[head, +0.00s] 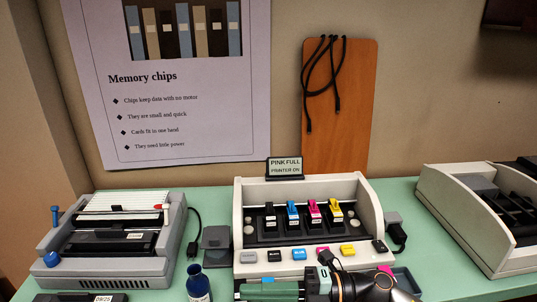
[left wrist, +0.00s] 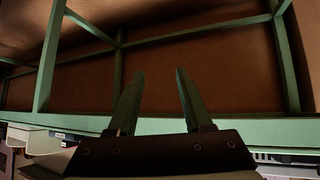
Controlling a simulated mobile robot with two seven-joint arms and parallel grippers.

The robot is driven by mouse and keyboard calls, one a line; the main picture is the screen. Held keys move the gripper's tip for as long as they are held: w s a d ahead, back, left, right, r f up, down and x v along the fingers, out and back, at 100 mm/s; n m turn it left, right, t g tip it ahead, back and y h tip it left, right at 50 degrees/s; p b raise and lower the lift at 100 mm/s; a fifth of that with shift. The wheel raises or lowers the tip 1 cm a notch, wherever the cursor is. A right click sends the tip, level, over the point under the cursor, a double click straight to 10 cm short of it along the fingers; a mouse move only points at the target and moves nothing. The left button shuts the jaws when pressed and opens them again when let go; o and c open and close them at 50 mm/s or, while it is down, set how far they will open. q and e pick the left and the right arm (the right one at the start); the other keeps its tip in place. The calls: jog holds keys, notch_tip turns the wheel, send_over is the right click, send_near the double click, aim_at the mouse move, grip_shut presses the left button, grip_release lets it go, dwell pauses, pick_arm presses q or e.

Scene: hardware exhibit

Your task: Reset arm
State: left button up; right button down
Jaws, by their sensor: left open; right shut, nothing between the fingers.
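My right gripper (head: 328,264) is at the bottom centre of the head view, just in front of the white printer-like machine (head: 375,215). It is shut with nothing seen between its fingers, and its arm comes in from the bottom edge. My left gripper (left wrist: 160,74) shows in the left wrist view with its two fingers apart and nothing between them. Green frame bars lie behind it there. The left gripper does not show in the head view.
The green table (head: 215,190) carries a grey machine (head: 110,262) at left, a dark blue bottle (head: 198,284) and a cream machine (head: 475,228) at right. Black, blue, pink and yellow cartridges (head: 314,211) stand in the middle machine. A wooden board (head: 345,130) leans at the wall.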

jog(key=w+d+f+m+t+h+p, duration=0.1)
jog(key=w+d+f+m+t+h, duration=0.2)
jog(key=m+t, duration=0.6)
jog(key=w+d+f+m+t+h+p, duration=0.1)
jog(key=d+f+m+t+h+p, duration=0.2)
jog(key=m+t, duration=0.65)
pick_arm(q)
jog(key=shift+y, duration=0.3)
jog(key=r, duration=0.1)
jog(key=a+r+p, duration=0.1)
jog(key=s+r, duration=0.1)
jog(key=shift+a+r, duration=0.35)
pick_arm(e)
jog(key=s+d+f+m+g+h, duration=0.4)
jog(key=s+d+f+m+h, duration=0.1)
jog(key=s+d+f+m, duration=0.1)
jog(key=s+d+f+m+g+h, duration=0.4)
jog(key=s+d+f+m, duration=0.2)
jog(key=s+f, duration=0.4)
notch_tip(320, 180, down, 3)
jog(key=shift+d+f+m+g+h, duration=0.1)
jog(key=shift+d+m+g+h, duration=0.3)
jog(key=shift+m, duration=0.45)
